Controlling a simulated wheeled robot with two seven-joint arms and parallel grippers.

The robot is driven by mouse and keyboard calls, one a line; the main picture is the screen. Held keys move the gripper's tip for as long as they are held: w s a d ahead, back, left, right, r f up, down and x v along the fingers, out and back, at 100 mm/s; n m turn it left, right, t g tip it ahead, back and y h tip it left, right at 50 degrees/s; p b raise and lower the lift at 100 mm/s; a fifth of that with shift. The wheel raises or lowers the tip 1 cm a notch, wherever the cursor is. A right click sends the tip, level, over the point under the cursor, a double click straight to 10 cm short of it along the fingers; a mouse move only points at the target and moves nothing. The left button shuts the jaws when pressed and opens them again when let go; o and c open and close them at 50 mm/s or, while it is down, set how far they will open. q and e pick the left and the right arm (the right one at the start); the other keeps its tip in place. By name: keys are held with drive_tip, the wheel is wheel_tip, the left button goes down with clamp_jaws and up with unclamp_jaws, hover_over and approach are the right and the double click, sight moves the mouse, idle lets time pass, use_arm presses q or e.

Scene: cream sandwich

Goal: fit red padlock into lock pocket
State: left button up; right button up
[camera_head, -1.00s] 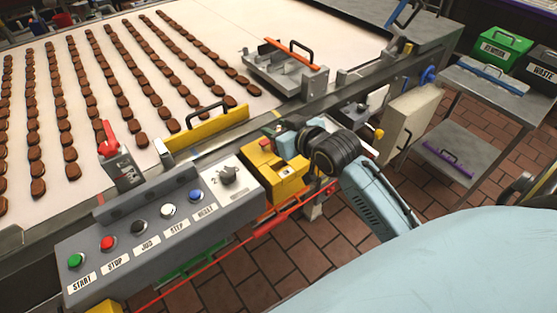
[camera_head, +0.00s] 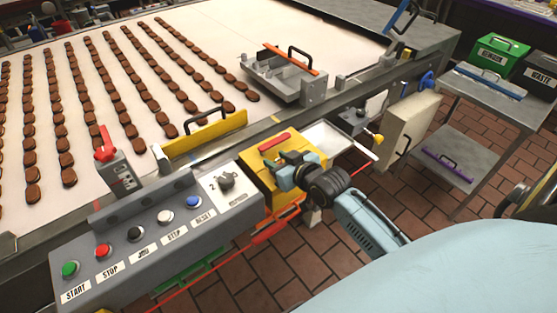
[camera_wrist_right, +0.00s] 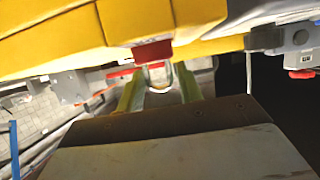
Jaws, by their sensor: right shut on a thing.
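My right gripper (camera_head: 277,170) is at the near right side of a yellow housing (camera_head: 255,160) beside the control panel. In the right wrist view its two fingers (camera_wrist_right: 160,92) are closed around a grey metal loop (camera_wrist_right: 157,73). A red block (camera_wrist_right: 153,50) shows just beyond the loop, against the yellow housing (camera_wrist_right: 60,45); it looks like the red padlock's body, with the loop as its shackle. In the head view the gripper hides the padlock. I cannot make out the lock pocket, or whether the padlock is seated in it. My left gripper is not in view.
A grey control panel (camera_head: 112,222) with several buttons stands left of the housing. A yellow guard (camera_head: 205,133) with a black handle is behind it. A pale tray (camera_head: 335,140) lies to the right. A conveyor (camera_head: 290,40) carries rows of brown biscuits.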

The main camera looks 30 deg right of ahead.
drive_tip(key=shift+f, duration=0.15)
drive_tip(key=o, duration=1)
drive_tip(key=shift+o, duration=0.2)
